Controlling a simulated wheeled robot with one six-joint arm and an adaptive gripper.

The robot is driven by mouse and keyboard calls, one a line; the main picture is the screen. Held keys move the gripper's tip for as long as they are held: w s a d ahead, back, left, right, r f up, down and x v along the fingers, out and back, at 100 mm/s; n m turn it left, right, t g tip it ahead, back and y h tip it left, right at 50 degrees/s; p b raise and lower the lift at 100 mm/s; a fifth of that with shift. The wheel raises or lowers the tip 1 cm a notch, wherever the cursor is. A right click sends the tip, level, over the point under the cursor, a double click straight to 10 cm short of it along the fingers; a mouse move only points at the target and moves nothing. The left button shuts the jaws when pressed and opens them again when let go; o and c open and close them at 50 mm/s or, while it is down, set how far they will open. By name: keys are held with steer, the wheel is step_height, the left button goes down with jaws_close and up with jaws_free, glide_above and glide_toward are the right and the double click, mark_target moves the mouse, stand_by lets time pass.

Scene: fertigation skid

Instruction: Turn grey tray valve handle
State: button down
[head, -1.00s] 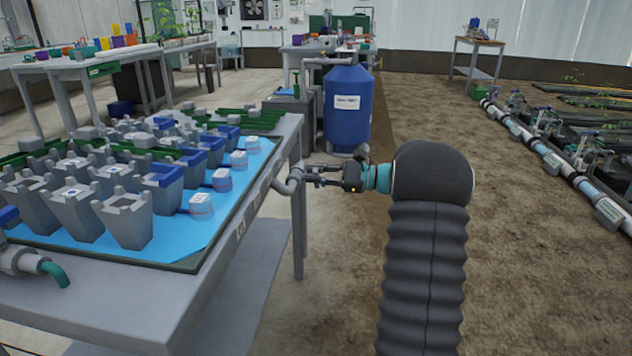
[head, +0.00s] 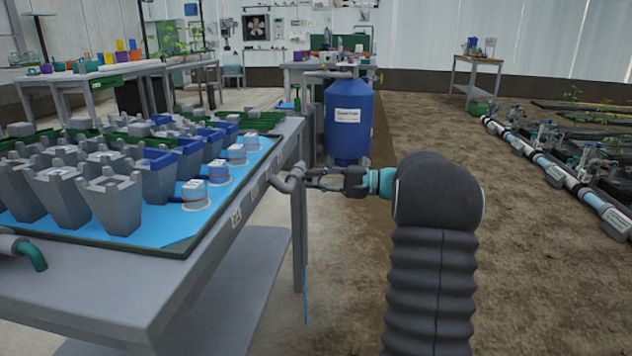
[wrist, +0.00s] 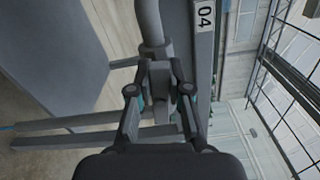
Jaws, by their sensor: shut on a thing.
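The grey tray valve (head: 292,182) is a curved grey pipe on the right edge of the tray bench. In the wrist view the pipe (wrist: 149,22) comes down from the top to a small grey handle (wrist: 160,80). My gripper (head: 318,180) reaches it from the right. In the wrist view both fingers of my gripper (wrist: 159,92) are closed around the grey handle, one on each side. The exact handle angle is hard to tell. A thin blue stream (head: 305,295) hangs below the valve beside the bench leg.
The bench tray (head: 195,249) has a blue floor and holds grey pots and blue-and-white cups. A blue tank (head: 348,120) stands behind my gripper. White pipework (head: 545,165) runs along the right. Bare soil between is open.

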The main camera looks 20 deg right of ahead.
steer(key=shift+f+n, duration=0.15)
steer(key=shift+n, duration=0.35)
steer(key=c, duration=1.1)
jaws_free()
steer(key=v, duration=1.2)
